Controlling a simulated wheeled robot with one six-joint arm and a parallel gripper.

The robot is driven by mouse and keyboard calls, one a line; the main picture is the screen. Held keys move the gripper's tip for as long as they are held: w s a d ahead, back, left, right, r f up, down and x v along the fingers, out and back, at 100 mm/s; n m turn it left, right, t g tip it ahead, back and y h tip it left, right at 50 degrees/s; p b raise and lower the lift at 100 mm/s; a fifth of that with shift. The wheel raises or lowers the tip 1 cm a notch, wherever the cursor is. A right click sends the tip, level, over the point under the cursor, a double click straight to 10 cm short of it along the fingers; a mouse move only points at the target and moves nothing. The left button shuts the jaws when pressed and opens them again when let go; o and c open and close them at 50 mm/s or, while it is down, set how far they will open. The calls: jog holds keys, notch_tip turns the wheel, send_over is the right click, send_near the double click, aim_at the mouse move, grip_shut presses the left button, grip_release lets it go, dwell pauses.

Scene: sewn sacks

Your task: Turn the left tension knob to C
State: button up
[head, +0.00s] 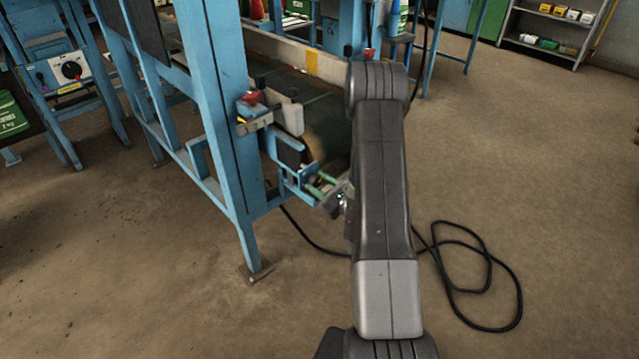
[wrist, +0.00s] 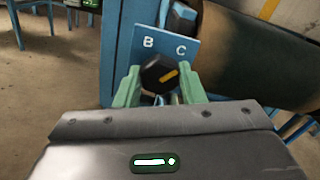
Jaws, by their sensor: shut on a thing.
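A black round knob (wrist: 158,74) with a yellow pointer mark sits on a blue plate (wrist: 182,48) in the wrist view. The white letters B and C stand on the plate above the knob, B to the left and C to the right. The yellow mark slants up and right, toward the C side. My gripper (wrist: 156,88) has its two green fingers on either side of the knob and is shut on it. In the head view, my gripper (head: 322,187) is at the blue frame's lower end, and my arm hides part of that area; the knob cannot be made out there.
A blue machine frame (head: 222,110) with a dark conveyor belt (head: 335,120) stands beside my arm. A black cable (head: 480,262) lies looped on the floor at the right. Open floor lies front left.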

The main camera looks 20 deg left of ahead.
jog(key=o, duration=1)
jog(key=shift+d, duration=0.15)
jog(key=v, duration=1.3)
jog(key=shift+d, duration=0.25)
jog(key=x, duration=1.3)
jog(key=shift+a, duration=0.4)
